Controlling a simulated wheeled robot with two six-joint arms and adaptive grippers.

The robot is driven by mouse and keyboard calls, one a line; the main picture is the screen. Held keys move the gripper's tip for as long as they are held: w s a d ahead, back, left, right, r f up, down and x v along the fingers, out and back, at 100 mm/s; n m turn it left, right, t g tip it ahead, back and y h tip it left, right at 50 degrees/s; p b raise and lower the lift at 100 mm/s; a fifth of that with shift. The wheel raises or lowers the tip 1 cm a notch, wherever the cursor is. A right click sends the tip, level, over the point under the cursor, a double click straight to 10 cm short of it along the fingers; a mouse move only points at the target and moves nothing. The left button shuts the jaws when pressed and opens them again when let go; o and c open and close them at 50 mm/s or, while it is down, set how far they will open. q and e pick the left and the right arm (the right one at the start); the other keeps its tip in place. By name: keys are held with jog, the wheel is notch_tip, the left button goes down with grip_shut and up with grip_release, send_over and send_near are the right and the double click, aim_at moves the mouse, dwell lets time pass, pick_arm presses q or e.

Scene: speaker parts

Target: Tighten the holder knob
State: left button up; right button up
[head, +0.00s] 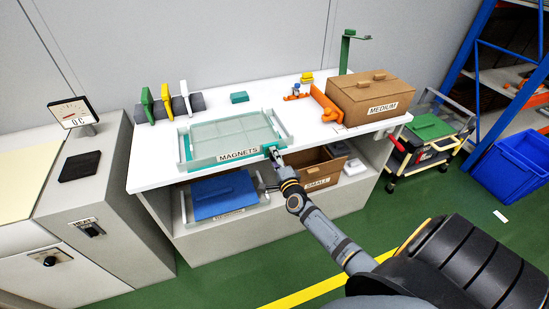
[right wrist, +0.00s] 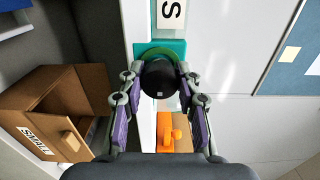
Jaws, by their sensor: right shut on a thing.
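My right gripper (head: 275,154) reaches the front right corner of the tray labelled MAGNETS (head: 184,150), beside a small teal block (head: 267,150). In the right wrist view my right gripper (right wrist: 160,82) has its fingertips on either side of a round black knob (right wrist: 160,80) and is shut on it. The knob has a small pale mark on its face. A green curved edge and the teal block (right wrist: 180,48) show behind it. The knob is hidden by the gripper in the head view. My left gripper is not in view.
An orange clamp-like part (head: 326,104) stands between the tray and a cardboard box labelled MEDIUM (head: 372,100). Below the white tabletop, a SMALL box (head: 314,168) and a blue-lidded tray (head: 224,194) sit on the lower shelf. The green floor in front is open.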

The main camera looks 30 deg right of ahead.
jog(key=shift+f, duration=0.25)
jog(key=o, duration=0.9)
jog(key=shift+s, duration=0.1)
jog(key=shift+c, duration=0.2)
jog(key=o, duration=0.3)
jog(key=shift+r, duration=0.2)
jog(key=v, duration=1.2)
jog(key=shift+f, duration=0.1)
